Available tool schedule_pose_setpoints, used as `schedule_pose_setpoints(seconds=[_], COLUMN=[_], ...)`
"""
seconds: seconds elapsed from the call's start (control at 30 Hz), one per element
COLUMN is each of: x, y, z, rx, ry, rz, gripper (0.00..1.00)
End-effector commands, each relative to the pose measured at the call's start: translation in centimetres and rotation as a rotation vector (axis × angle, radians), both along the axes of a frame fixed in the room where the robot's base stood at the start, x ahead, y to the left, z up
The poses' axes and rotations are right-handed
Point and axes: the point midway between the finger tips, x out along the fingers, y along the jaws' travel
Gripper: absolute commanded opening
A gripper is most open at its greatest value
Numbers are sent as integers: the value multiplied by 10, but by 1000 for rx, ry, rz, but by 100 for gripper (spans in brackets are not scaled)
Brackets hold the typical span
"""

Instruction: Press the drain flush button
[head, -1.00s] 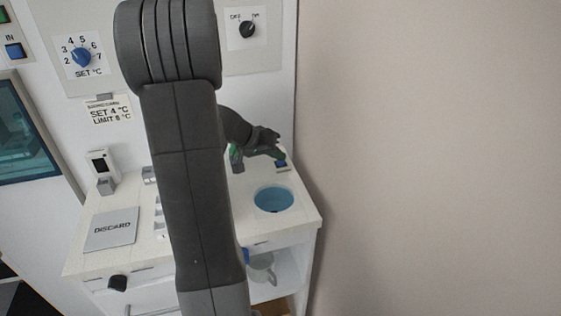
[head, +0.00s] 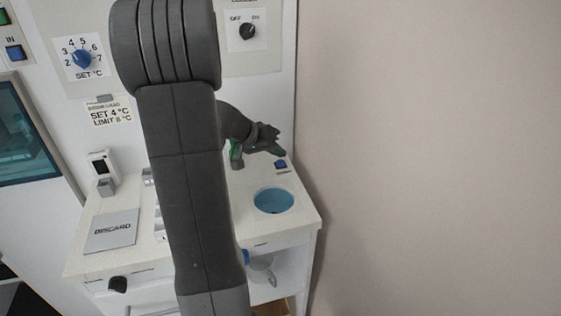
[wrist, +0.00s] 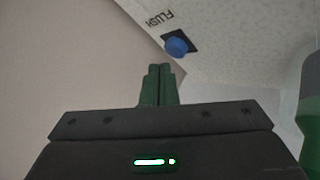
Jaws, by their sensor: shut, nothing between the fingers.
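The flush button (head: 281,164) is a blue button on a dark square base, on the white counter behind the round blue basin (head: 274,201). In the wrist view the button (wrist: 176,46) shows beside the printed word FLUSH, just beyond and a little right of my fingertips. My gripper (head: 284,153) is just above and behind the button in the head view, and it also shows in the wrist view (wrist: 159,68) with its green fingers shut together and empty. A gap shows between the fingertips and the button.
A grey DISCARD pad (head: 111,230) lies on the counter's left side. A small white device (head: 103,168) stands behind it. A jug (head: 262,268) sits on the shelf below. A plain wall rises right of the counter. My arm hides the counter's middle.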

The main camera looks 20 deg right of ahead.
Motion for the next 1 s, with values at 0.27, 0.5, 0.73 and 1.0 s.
schedule_pose_setpoints(seconds=[0.27, 0.5, 0.73, 1.0], x=[0, 0, 0, 0], y=[0, 0, 0, 0], z=[5, 28, 49, 50], rx=[0, -1, 0, 0], ry=[0, -1, 0, 2], rz=[0, 0, 0, 0], gripper=[0, 0, 0, 0])
